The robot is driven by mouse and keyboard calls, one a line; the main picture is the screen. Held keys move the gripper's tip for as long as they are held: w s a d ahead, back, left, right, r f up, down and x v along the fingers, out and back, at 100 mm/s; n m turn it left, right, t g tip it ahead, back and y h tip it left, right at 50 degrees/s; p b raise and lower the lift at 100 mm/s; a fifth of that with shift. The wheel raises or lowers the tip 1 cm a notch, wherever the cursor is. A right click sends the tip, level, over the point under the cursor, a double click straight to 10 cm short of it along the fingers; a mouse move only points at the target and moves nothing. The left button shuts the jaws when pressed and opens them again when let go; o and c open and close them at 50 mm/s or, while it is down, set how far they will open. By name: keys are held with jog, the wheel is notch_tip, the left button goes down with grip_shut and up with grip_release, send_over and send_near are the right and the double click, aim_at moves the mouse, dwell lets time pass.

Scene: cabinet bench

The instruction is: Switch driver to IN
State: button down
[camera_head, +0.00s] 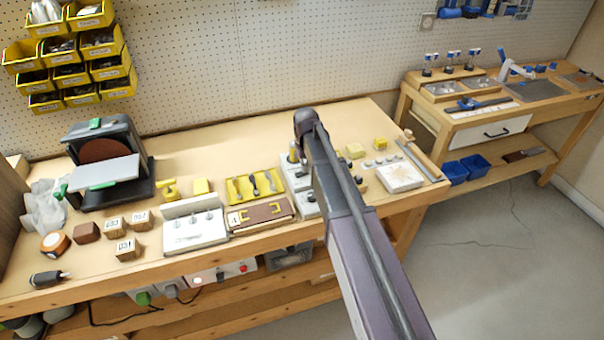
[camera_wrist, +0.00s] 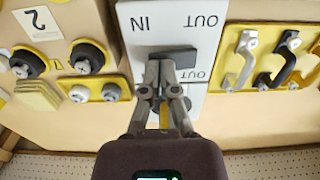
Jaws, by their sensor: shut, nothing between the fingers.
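In the wrist view a white switch panel (camera_wrist: 185,20) fills the top middle, its lettering upside down: IN at left, OUT at right. A dark grey lever (camera_wrist: 178,54) lies across it below the lettering. A second OUT shows lower right, beside my fingers. My gripper (camera_wrist: 160,66) is shut and empty, its tips at the lever's left part; I cannot tell whether they touch it. In the head view the white panels (camera_head: 306,211) show beside my arm, which hides my gripper and most of the switch. No driver label is readable.
In the head view, a brown box (camera_head: 262,216) and a white switch box (camera_head: 194,230) stand left of my arm; a white tile (camera_head: 400,178) lies right.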

jog(key=shift+f, duration=0.2)
jog(key=shift+r, duration=0.1)
jog(key=shift+r+p, duration=3.35)
jog(key=shift+r, duration=0.1)
jog(key=shift+s, duration=0.1)
jog(key=s+d+m, duration=0.1)
jog(key=s+d, duration=0.4)
jog(key=s, duration=0.6)
jog(key=s+d+m, duration=0.2)
jog(key=s+d, duration=0.3)
jog(key=s, duration=0.5)
jog(key=shift+s+d, duration=0.35)
